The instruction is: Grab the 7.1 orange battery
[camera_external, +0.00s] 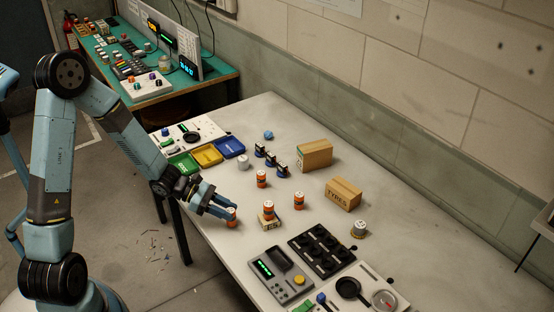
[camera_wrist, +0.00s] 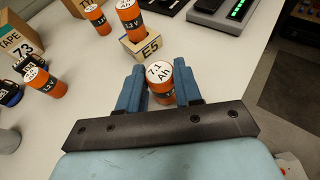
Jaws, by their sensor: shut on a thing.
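The orange battery marked 7.1 Ah (camera_wrist: 160,76) has a white top and stands between the two blue fingers of my gripper (camera_wrist: 160,92) in the wrist view. The fingers are shut on its sides. In the external view my gripper (camera_external: 221,208) is low over the near left edge of the white table, and the battery (camera_external: 231,214) shows partly behind the fingers. Whether its base touches the table cannot be told.
An orange battery sits on a small block marked E5 (camera_wrist: 142,48) just beyond. Other orange batteries (camera_external: 261,179) (camera_external: 298,201) stand farther in. Cardboard boxes (camera_external: 315,154) (camera_external: 343,193), a grey meter (camera_external: 281,276) and a black holder (camera_external: 322,248) are around. The table's right part is clear.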

